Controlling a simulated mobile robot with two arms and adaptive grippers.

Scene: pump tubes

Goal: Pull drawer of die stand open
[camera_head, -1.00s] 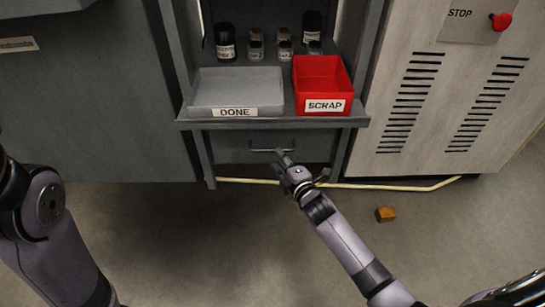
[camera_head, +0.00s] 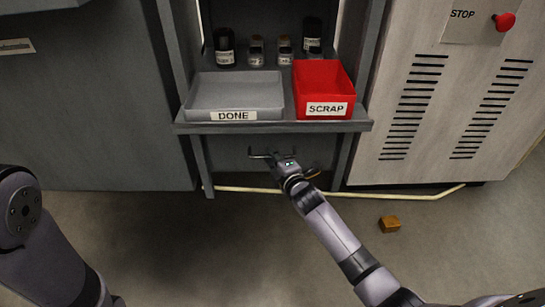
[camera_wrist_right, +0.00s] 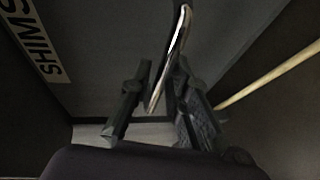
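The die stand's lower drawer (camera_head: 232,150) is a dark grey front under the shelf and looks shut. Its thin bar handle (camera_head: 261,155) is partly hidden by my right gripper (camera_head: 279,159) in the head view. In the right wrist view the shiny handle (camera_wrist_right: 176,45) runs between the two fingers of the right gripper (camera_wrist_right: 160,85). The fingers stand apart, with a gap beside the bar on the left finger's side; whether the right finger touches it is unclear. A white label reading SHIMS (camera_wrist_right: 35,45) shows on the drawer front. My left gripper is out of view.
A grey DONE tray (camera_head: 235,92) and a red SCRAP bin (camera_head: 322,85) stand on the shelf above, with several jars behind. A pale hose (camera_head: 400,193) lies on the floor. A small brown block (camera_head: 389,223) lies at the right. The floor in front is mostly clear.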

